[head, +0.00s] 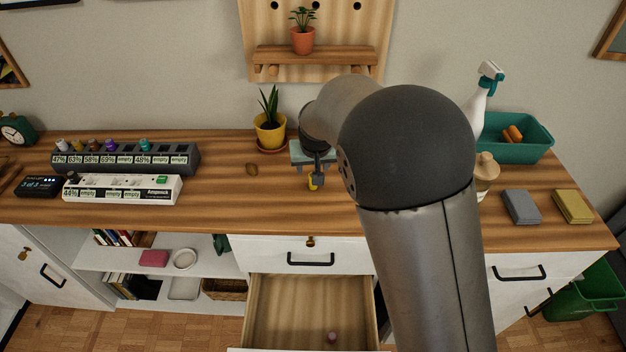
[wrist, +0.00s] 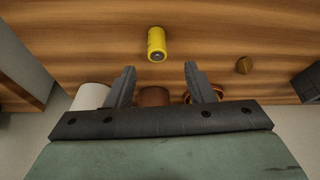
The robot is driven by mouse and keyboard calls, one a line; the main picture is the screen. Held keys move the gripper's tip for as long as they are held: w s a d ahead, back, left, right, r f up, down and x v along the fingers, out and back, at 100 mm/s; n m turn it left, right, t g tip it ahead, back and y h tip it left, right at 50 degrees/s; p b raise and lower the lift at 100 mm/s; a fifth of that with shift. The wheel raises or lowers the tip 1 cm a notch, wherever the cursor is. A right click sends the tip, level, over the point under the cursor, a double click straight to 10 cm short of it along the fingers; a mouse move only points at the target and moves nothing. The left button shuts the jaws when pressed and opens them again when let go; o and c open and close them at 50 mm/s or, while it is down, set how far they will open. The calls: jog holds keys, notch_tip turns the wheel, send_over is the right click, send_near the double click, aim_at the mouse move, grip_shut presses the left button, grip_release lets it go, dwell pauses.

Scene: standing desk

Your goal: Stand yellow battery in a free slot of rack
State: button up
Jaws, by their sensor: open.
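The yellow battery (head: 312,183) is on the desk just below my gripper (head: 314,170), partly hidden by it in the head view. In the wrist view the battery (wrist: 157,43) is beyond the open fingers (wrist: 161,80), roughly centred between them, with one end facing the gripper. I cannot tell surely whether it stands or lies. My gripper is empty. The dark rack (head: 125,161) at back left holds several batteries. Its labels show percentages, with "empty" at the fifth place and the last two on the right.
A white labelled charger (head: 125,190) stands before the rack, with a dark display box (head: 38,187) to its left. A small brown object (head: 252,169) lies left of my gripper. A yellow plant pot (head: 270,133) stands behind. A drawer (head: 312,312) is open below.

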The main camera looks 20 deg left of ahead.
jog(key=x, duration=0.5)
jog(key=shift+d+f+p, duration=0.15)
jog(key=shift+f+p, duration=0.25)
grip_shut()
